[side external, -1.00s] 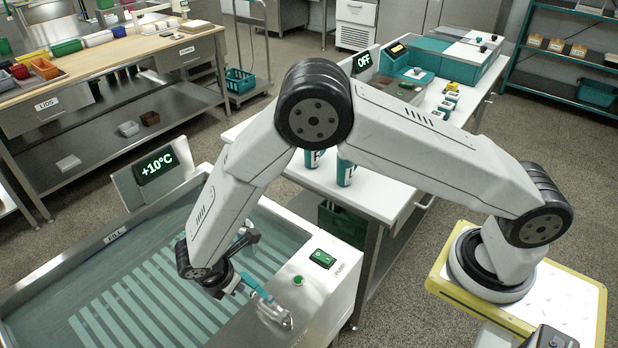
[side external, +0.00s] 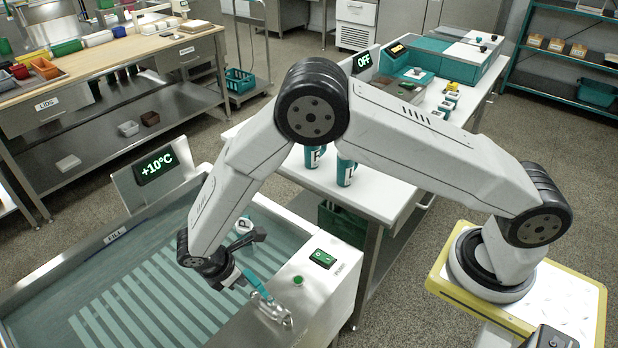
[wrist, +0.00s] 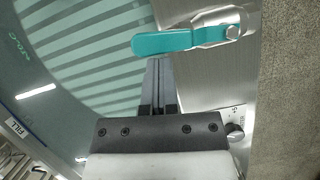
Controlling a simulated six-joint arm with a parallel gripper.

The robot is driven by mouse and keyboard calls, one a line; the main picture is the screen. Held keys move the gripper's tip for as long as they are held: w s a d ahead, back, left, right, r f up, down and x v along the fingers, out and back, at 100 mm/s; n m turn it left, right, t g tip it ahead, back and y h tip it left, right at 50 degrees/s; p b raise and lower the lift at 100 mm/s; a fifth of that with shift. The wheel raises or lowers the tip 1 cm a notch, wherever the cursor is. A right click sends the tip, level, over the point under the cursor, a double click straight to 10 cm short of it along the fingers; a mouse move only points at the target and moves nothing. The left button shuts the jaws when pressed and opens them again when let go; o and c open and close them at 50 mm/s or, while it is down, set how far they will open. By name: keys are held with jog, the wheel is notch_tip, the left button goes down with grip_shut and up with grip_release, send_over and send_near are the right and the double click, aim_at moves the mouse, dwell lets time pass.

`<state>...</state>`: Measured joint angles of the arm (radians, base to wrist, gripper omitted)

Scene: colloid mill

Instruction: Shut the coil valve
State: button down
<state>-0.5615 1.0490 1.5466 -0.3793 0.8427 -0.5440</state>
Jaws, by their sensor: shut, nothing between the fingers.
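The coil valve's teal lever handle (wrist: 165,42) shows in the wrist view, pointing left from its metal pivot (wrist: 230,32) over the edge of the trough. In the side view the teal handle (side external: 256,283) slants up and left from the metal valve body (side external: 275,312) on the trough's right rim. My gripper (wrist: 158,65) is shut and empty, its narrow dark fingers ending just beside the handle's lower edge in the wrist view. Whether they touch it I cannot tell. In the side view my gripper (side external: 238,281) sits close to the left of the handle.
The trough (side external: 60,268) holds liquid over pale striped coils. A green switch (side external: 322,258) and a green button (side external: 298,281) are on its right housing. A display (side external: 155,167) reads +10°C. A white table (side external: 385,205) with teal jars stands behind.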

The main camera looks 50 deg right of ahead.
jog(key=d+m, duration=0.1)
jog(key=m, duration=0.1)
jog(key=d+m+g, duration=0.1)
jog(key=m, duration=0.1)
jog(key=shift+d+y, duration=0.3)
jog(key=shift+d, duration=0.1)
jog(key=m, duration=0.1)
jog(key=d+m+g, duration=0.1)
jog(key=d+m+y, duration=0.1)
jog(key=m, duration=0.1)
jog(key=shift+s+d+g, duration=0.1)
jog(key=shift+s+g, duration=0.2)
jog(key=d+m, duration=0.1)
jog(key=s+d+m+y, duration=0.1)
jog(key=m, duration=0.1)
jog(key=shift+s+m+g, duration=0.15)
jog(key=shift+m+g, duration=0.15)
jog(key=shift+s+d+m+y, duration=0.4)
jog(key=shift+s+m, duration=0.2)
jog(key=shift+m, duration=0.5)
jog(key=shift+s+d+m+y, duration=0.25)
jog(key=shift+s+m+y, duration=0.3)
jog(key=shift+m, duration=0.55)
jog(key=shift+w, duration=0.1)
jog(key=shift+w+a, duration=0.1)
jog(key=shift+w, duration=1.75)
jog(key=v, duration=1)
jog(key=shift+w, duration=0.2)
jog(key=shift+a, duration=0.15)
